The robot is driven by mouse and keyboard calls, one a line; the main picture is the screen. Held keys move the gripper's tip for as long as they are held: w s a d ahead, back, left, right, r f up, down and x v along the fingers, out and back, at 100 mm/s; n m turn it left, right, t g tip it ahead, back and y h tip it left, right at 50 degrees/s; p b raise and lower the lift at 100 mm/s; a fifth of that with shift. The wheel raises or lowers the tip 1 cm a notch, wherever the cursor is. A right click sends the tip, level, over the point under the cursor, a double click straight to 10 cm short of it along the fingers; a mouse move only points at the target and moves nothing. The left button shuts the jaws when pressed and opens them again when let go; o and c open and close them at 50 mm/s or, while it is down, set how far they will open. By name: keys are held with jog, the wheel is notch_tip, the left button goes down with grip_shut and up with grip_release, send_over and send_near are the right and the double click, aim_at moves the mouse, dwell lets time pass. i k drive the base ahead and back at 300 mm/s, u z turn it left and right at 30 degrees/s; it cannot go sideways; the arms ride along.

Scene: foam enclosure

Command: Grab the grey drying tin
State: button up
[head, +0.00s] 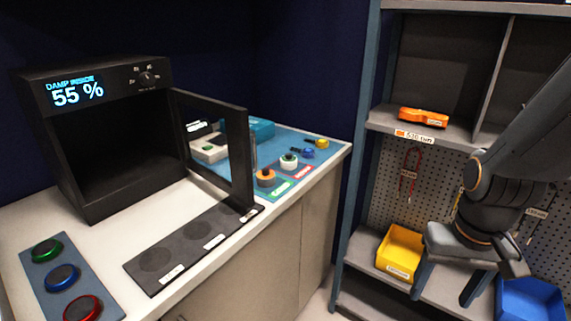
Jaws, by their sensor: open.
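I cannot make out a grey drying tin for certain in the head view. A black cabinet (118,150) on the left counter reads "DAMP INSIDE 55 %". Its glazed door (246,155) stands open to the right, and its dark interior shows no clear object. Three dark round pieces with green (47,251), blue (62,278) and red (83,308) rims sit on a blue-grey strip at the front left. My gripper (441,297) is open at the right, pointing down before the shelf unit, well away from the counter. No object shows between its fingers.
A dark plate (180,262) with round marks lies before the cabinet. A blue mat (325,151) holds small orange, white and blue items. The shelf unit (357,160) holds an orange item (424,118), a yellow bin (400,247) and a blue bin (530,300).

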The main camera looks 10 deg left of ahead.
aim_at(265, 177)
jog(key=z, duration=0.05)
jog(key=k, duration=0.55)
jog(key=u, duration=0.6)
jog(key=i, duration=1.2)
jog(key=z, duration=0.75)
